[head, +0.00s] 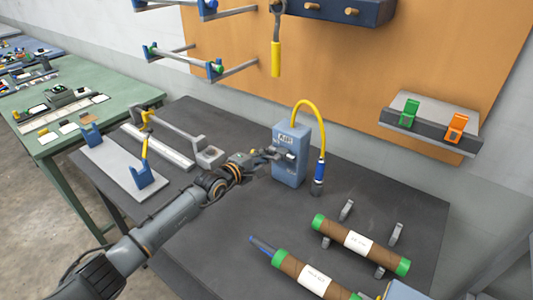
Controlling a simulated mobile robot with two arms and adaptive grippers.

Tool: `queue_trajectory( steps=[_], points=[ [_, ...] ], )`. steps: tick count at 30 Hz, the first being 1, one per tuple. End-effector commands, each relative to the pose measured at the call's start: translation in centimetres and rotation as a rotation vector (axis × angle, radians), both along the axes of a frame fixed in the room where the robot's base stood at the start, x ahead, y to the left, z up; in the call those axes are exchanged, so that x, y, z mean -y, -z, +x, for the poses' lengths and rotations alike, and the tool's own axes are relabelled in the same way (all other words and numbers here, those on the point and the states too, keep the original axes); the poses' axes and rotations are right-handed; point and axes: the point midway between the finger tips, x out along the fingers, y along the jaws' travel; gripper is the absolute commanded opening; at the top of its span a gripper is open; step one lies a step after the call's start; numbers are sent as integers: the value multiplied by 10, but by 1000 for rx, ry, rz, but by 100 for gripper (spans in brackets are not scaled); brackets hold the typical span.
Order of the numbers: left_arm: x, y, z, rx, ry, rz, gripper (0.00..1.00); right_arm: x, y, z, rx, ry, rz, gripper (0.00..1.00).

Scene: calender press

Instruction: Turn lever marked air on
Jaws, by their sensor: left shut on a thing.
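A blue-grey box (291,165) with a label reading AIR stands on the dark table (235,235). A yellow hose (312,105) loops out of its top and down to a blue fitting on its right. My left gripper (278,155) reaches in from the left and is shut on the lever at the front of this box, just below the label. The fingers hide most of the lever, so its angle is hard to tell. My right gripper is not in view.
Brown rolls with green ends (360,243) lie at the front right beside small grey stands. A metal plate with blue brackets (118,170) is at the left. A yellow-handled tool (275,58) hangs above the box.

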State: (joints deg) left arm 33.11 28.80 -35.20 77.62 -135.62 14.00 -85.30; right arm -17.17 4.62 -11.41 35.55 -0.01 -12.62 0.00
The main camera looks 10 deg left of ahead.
Motion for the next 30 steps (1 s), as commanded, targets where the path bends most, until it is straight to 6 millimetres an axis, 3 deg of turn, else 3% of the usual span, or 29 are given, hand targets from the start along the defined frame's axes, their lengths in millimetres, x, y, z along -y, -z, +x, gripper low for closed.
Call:
queue_trajectory(
  steps=[9,27,28,30],
  points=[
    [-1,2,-2,37,2,134,0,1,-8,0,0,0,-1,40],
    [-1,2,-2,49,2,167,0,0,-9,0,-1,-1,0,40],
    [-1,2,-2,49,2,167,15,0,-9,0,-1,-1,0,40],
    [-1,1,-2,51,2,166,29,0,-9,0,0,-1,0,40]
  ],
)
